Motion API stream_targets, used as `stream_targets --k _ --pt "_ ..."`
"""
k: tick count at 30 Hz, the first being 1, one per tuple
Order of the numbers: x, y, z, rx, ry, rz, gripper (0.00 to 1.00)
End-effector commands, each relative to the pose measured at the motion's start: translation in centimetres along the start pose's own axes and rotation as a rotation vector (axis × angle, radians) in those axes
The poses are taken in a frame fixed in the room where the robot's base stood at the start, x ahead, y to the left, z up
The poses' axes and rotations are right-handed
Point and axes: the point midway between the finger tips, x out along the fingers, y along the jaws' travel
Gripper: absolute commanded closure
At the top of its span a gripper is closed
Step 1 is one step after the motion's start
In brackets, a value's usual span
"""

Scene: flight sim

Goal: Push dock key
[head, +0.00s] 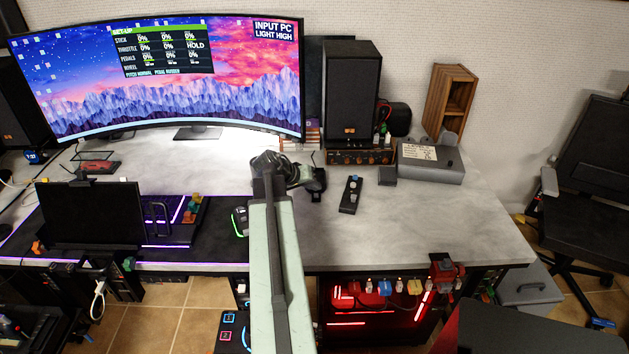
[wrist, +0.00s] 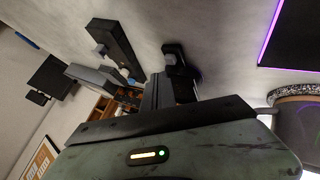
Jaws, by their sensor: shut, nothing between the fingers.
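A black elongated block (head: 350,196) with a pale blue-grey key on its far end lies on the grey desk, right of my arm. I take it for the dock, but no label is readable. It also shows at the upper left in the wrist view (wrist: 120,46), with its pale key (wrist: 98,51). My gripper (head: 268,162) is shut and empty, left of the block in the head view and apart from it. In the wrist view the gripper's dark fingers (wrist: 158,92) point at the desk. My arm hides part of the desk beneath it.
A small dark box (head: 387,176) and a grey case (head: 431,163) stand right of the block. A dark stand (head: 316,186) is just right of my gripper. A black speaker (head: 352,88) is behind. The desk's front right is clear.

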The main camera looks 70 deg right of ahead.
Motion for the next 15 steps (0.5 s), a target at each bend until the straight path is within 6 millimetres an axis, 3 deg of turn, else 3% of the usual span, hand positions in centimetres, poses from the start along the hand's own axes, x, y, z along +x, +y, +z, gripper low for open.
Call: stream_targets --k 9,15 --pt "-0.2 0.2 -0.1 0.0 0.0 0.0 1.0" --pt "-1.6 1.2 -1.2 0.0 0.0 0.0 1.0"
